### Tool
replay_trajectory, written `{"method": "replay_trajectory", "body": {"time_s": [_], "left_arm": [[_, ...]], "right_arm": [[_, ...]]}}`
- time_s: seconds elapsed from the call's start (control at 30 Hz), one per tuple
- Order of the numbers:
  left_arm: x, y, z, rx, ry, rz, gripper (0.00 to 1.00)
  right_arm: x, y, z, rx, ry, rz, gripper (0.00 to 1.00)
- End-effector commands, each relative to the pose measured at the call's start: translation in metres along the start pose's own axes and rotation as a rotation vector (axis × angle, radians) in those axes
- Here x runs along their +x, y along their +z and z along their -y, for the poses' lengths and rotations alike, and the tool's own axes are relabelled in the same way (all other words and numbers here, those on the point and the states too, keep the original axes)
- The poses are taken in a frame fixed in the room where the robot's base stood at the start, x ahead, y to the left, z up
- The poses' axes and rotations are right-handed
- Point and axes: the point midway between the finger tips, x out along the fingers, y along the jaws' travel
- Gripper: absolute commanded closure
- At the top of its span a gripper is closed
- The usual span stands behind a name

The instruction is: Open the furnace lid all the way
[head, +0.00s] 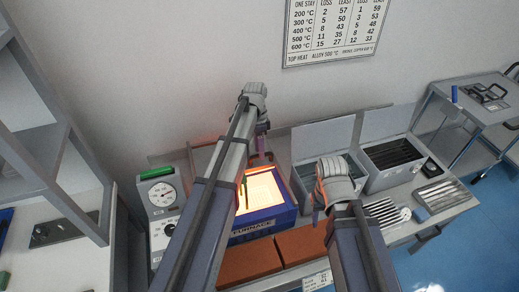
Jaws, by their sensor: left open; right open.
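The blue furnace (288,214) stands on the bench in the middle of the head view, with its name on the front. Its top is uncovered and the chamber (264,190) glows bright yellow-orange. The lid is hard to make out; a reddish-lit grey surface shows behind my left arm, and I cannot tell how far the lid is tilted. My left gripper (262,158) is open at the furnace's back edge, partly hidden by its own wrist; I cannot tell whether it touches the lid. My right gripper (318,200) is open beside the furnace's right side, mostly hidden by its wrist.
A gauge box (160,192) with a green cylinder on top stands left of the furnace. Orange-brown blocks (250,262) lie in front. Open grey cases (392,158) and a tray of metal tools (442,194) are at right. A wall chart (335,30) hangs behind.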

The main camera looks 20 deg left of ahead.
Motion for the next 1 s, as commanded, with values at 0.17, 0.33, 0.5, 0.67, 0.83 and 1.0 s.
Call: {"method": "replay_trajectory", "body": {"time_s": [0.17, 0.33, 0.5, 0.67, 0.83, 1.0], "left_arm": [[-0.024, 0.000, -0.001, 0.000, 0.000, 0.000, 0.48], [-0.048, 0.000, -0.001, 0.000, 0.000, 0.000, 0.48], [-0.067, 0.000, -0.001, 0.000, 0.000, 0.000, 0.48], [-0.072, 0.000, 0.000, 0.000, 0.000, 0.000, 0.48], [-0.071, 0.000, 0.000, 0.000, 0.000, 0.000, 0.48], [-0.071, 0.000, 0.000, 0.000, 0.000, 0.000, 0.48]], "right_arm": [[-0.023, 0.001, -0.002, 0.000, 0.000, 0.000, 0.50], [-0.046, 0.003, -0.004, 0.000, 0.000, 0.000, 0.50], [-0.066, 0.004, -0.006, 0.000, 0.000, 0.000, 0.50], [-0.071, 0.004, -0.007, 0.000, 0.000, 0.000, 0.50], [-0.069, 0.004, -0.007, 0.000, 0.000, 0.000, 0.50], [-0.069, 0.004, -0.007, 0.000, 0.000, 0.000, 0.50]]}}
